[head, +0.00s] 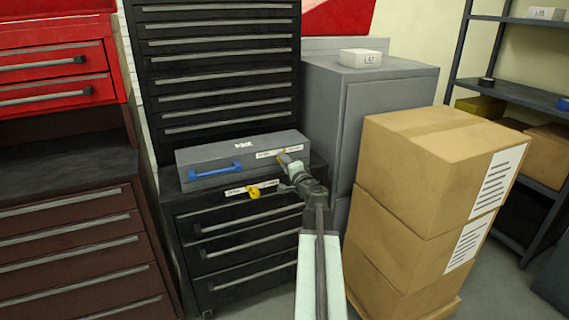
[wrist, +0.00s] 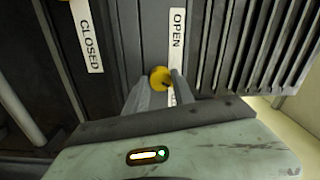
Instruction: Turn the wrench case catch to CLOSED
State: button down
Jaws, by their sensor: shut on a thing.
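The grey wrench case (head: 217,158) with a blue handle lies on the black drawer cabinet. Its yellow catch (head: 283,155) is at the right of the case front, between two white labels. My gripper (head: 286,160) reaches the catch from the front. In the wrist view the yellow catch (wrist: 160,77) sits between the two fingers of my gripper (wrist: 162,84), which are shut on it. The OPEN label (wrist: 177,38) is above the catch there; the other label is mostly hidden behind a finger. I cannot tell which way the catch points.
A second yellow knob (head: 253,192) with its own labels is on the cabinet front below the case. Its CLOSED label (wrist: 87,35) shows in the wrist view. Stacked cardboard boxes (head: 405,190) stand close at the right of my arm. A grey cabinet (head: 385,92) is behind them.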

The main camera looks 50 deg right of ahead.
jog(key=shift+m, duration=1.1)
jog(key=c, duration=1.1)
grip_release()
jog(key=shift+o, duration=0.2)
jog(key=shift+s, duration=0.1)
jog(key=v, duration=0.7)
jog(key=shift+s, duration=0.3)
jog(key=shift+a, duration=0.2)
